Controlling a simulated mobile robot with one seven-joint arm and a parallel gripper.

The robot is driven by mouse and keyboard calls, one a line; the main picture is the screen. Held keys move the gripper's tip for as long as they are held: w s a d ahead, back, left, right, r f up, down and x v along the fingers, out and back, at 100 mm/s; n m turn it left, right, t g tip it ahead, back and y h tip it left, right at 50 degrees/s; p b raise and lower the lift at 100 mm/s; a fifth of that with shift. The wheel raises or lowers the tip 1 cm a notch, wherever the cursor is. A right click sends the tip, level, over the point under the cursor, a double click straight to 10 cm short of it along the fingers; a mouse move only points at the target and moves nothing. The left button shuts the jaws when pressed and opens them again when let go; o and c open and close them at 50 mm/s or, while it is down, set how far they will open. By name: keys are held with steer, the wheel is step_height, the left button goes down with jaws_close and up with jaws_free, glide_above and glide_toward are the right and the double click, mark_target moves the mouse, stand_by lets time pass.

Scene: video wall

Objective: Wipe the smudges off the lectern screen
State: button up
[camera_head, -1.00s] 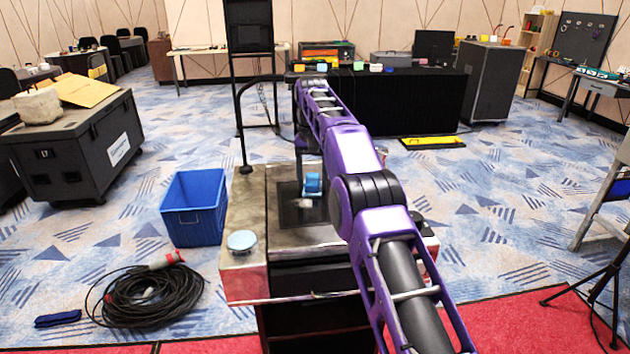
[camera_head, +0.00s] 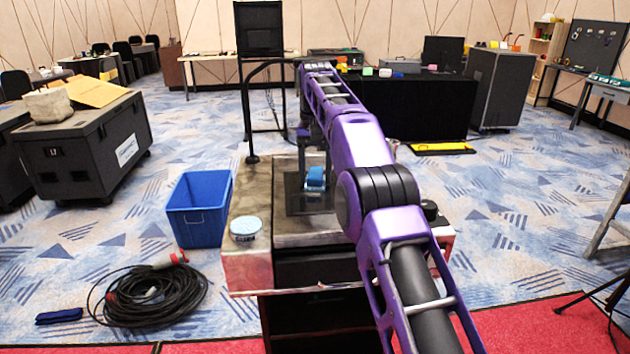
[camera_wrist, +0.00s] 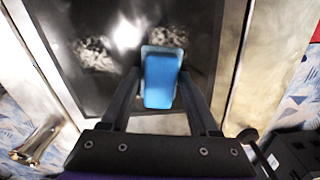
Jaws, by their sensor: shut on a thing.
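The lectern (camera_head: 250,184) stands ahead of me, with a dark screen (camera_head: 300,205) set in its worn metal top. In the wrist view the screen (camera_wrist: 120,95) shows two pale grey smudges, one left (camera_wrist: 93,53) and one right (camera_wrist: 201,45), partly behind the block, with a bright glare between them. My gripper (camera_wrist: 160,76) is shut on a blue block (camera_wrist: 160,80) with a pale edge, which looks like a wiping pad. The block (camera_head: 315,179) is over the screen's middle; I cannot tell whether it touches. My arm hides the lectern's right part.
A round light-topped tin (camera_head: 246,228) sits on the lectern's near left corner, and a gooseneck stand (camera_head: 248,115) rises at its far left. A blue bin (camera_head: 199,208) and a coiled cable (camera_head: 150,294) lie left on the floor. A black case (camera_head: 85,145) stands further left.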

mark_target(320, 205)
steer(key=shift+s+d+f+b, duration=0.1)
steer(key=shift+s+f+b, duration=0.15)
steer(key=shift+s+b, duration=0.75)
steer(key=shift+w+r+b, duration=0.1)
steer(key=shift+w+b, duration=0.15)
steer(key=shift+b, duration=0.05)
steer(key=shift+s+d+b, duration=0.15)
steer(key=shift+s+b, duration=0.15)
steer(key=shift+s, duration=0.25)
steer(key=shift+s+d+r+b, duration=0.1)
steer(key=shift+s+d+b, duration=0.1)
steer(key=shift+s, duration=0.65)
steer(key=shift+s+d+r+b, duration=0.1)
steer(key=shift+s+d, duration=0.05)
steer(key=shift+s, duration=0.7)
steer(key=shift+s+d+f, duration=0.15)
steer(key=shift+s, duration=0.5)
steer(key=shift+s+d+f, duration=0.1)
steer(key=shift+s, duration=0.55)
step_height(320, 205, up, 6)
steer(key=p, duration=0.7)
steer(key=shift+w+r, duration=0.1)
